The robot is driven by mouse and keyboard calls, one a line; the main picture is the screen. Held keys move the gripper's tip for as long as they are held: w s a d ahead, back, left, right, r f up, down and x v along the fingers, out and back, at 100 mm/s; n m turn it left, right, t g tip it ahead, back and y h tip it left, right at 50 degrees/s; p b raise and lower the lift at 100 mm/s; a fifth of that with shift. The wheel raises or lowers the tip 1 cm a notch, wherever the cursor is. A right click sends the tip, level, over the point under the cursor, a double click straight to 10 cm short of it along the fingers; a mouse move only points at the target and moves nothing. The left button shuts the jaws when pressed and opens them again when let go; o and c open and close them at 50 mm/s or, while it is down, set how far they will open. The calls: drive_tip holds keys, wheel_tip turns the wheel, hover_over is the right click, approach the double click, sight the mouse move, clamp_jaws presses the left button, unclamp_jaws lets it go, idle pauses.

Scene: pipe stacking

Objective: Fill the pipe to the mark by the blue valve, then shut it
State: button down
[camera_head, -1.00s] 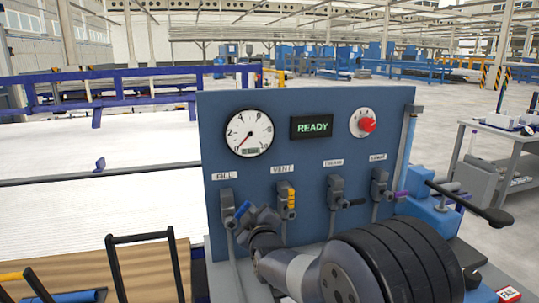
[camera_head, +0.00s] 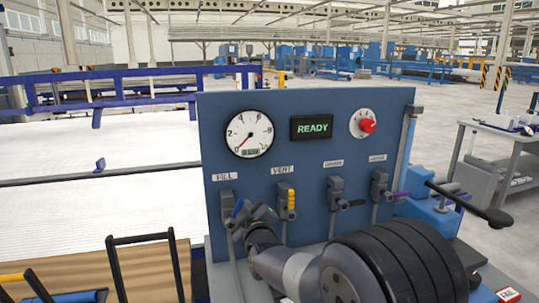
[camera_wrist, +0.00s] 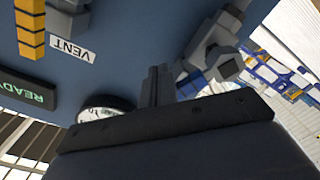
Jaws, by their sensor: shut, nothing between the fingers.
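The blue valve handle (camera_head: 237,208) is on the left valve, under the FILL label (camera_head: 224,177), and is partly hidden by my gripper. My gripper (camera_head: 248,212) is shut and empty, right at this handle; whether it touches cannot be told. In the wrist view its closed fingers (camera_wrist: 157,88) point at the panel, beside a grey valve body (camera_wrist: 215,45). The round gauge (camera_head: 249,133) has its needle at the lower left, near the low end. The display (camera_head: 312,127) reads READY. The mark cannot be made out.
The yellow-handled VENT valve (camera_head: 287,200) stands close right of my gripper. Two more valves, one with a black handle (camera_head: 351,203) and one with a purple handle (camera_head: 397,195), are farther right. A red knob (camera_head: 367,125) is above. A black-handled lever (camera_head: 470,205) sticks out at right.

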drive_tip(key=shift+a+r, duration=0.1)
drive_tip(key=shift+s+a+r, duration=0.1)
drive_tip(key=shift+a+r, duration=0.1)
drive_tip(key=shift+a, duration=0.05)
drive_tip(key=shift+a+r, duration=0.1)
drive_tip(key=shift+s+a+r+p, duration=0.15)
drive_tip(key=shift+a+p, duration=0.2)
drive_tip(key=shift+d, duration=0.15)
drive_tip(key=d+b+v, duration=0.1)
drive_tip(key=b+v, duration=0.2)
drive_tip(key=v, duration=0.4)
idle(0.7)
